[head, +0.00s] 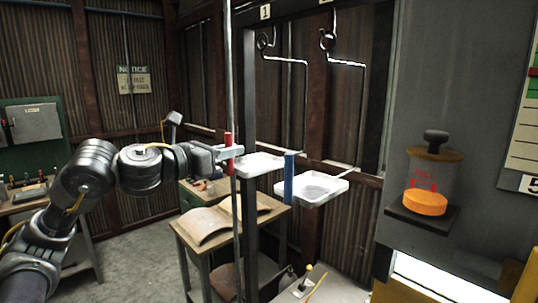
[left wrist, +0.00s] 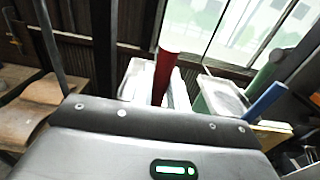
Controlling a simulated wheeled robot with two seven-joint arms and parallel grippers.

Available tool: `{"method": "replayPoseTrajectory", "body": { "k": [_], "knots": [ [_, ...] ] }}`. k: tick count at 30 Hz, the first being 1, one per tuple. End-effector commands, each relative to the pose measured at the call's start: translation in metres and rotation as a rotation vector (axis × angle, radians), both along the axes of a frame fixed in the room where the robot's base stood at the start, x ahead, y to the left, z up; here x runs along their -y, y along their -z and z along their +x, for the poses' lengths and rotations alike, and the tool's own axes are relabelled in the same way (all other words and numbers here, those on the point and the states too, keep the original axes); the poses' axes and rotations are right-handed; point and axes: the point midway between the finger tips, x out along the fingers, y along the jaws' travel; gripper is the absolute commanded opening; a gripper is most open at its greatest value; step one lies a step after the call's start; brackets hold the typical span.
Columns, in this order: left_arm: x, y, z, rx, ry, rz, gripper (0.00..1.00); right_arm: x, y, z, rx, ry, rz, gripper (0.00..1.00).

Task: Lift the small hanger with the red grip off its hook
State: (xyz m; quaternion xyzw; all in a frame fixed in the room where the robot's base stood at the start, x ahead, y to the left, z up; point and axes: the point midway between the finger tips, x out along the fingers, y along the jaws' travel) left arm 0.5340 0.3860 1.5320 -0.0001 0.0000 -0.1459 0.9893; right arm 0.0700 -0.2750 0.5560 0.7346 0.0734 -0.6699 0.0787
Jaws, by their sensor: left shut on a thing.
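The small hanger has a white tray (head: 262,167) with an upright red grip (head: 229,141) at its left end. Its thin wire (head: 306,100) runs up to a curled top (head: 264,42) under the sign marked 1, where it appears to hang on its hook. My left gripper (head: 231,153) is shut on the red grip. In the left wrist view the red grip (left wrist: 165,72) stands just beyond the gripper body, which hides the fingertips and the grip's lower end. My right gripper is out of view.
A second hanger with a larger white tray (head: 318,188) and a blue grip (head: 290,177) hangs close to the right. A dark post (head: 248,90) stands beside the small hanger. A wooden table (head: 205,245) is below.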

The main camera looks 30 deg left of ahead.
Motion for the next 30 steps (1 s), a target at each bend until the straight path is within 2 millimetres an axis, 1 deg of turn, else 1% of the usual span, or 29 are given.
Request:
{"method": "replayPoseTrajectory", "body": {
  "k": [30],
  "knots": [
    [-0.012,-0.002,-0.039,0.005,-0.001,0.0,0.0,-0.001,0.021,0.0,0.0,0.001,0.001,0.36]
  ]
}}
